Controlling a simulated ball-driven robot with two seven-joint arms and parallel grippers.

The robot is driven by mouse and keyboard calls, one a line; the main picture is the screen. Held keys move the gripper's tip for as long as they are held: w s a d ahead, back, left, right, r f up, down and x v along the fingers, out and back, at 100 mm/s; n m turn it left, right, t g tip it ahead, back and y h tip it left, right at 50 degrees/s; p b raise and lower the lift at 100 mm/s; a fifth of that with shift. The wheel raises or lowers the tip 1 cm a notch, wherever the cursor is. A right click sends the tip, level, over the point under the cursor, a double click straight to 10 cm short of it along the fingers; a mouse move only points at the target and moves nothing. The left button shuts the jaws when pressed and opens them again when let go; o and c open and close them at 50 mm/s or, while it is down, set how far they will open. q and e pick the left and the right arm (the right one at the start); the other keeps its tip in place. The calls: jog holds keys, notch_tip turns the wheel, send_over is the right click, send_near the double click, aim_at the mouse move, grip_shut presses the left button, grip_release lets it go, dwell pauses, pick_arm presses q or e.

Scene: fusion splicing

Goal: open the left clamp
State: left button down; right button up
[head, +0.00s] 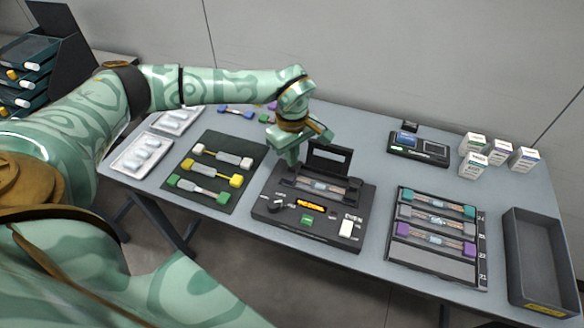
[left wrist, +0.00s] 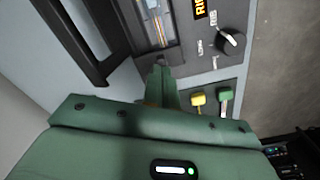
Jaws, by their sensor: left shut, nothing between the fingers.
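The splicer (head: 262,212) is a dark box on the table with its lid (head: 328,158) raised. A pale strip with a thin copper-coloured line lies in its channel (head: 320,187); the channel also shows in the left wrist view (left wrist: 157,25). My left gripper (head: 292,160) points down at the left end of the channel, beside the raised lid. In the left wrist view its closed fingertips (left wrist: 160,68) are at the channel's end, with nothing between them. The left clamp is too small and partly hidden to tell its state. My right gripper is out of view.
A dark mat (head: 208,208) with several coloured connectors lies left of the splicer. A tray of coloured holders (head: 440,271) and an empty dark bin (head: 543,262) are on the right. Small white boxes (head: 473,164) and a black device (head: 418,153) stand behind.

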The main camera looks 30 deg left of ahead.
pick_arm(q)
jog(key=shift+w+r, duration=0.1)
jog(key=shift+r, duration=0.15)
notch_tip(320, 180, up, 8)
jog(key=w+p, duration=0.2)
jog(key=p, duration=0.3)
jog(key=shift+w+a, duration=0.4)
dwell(0.7)
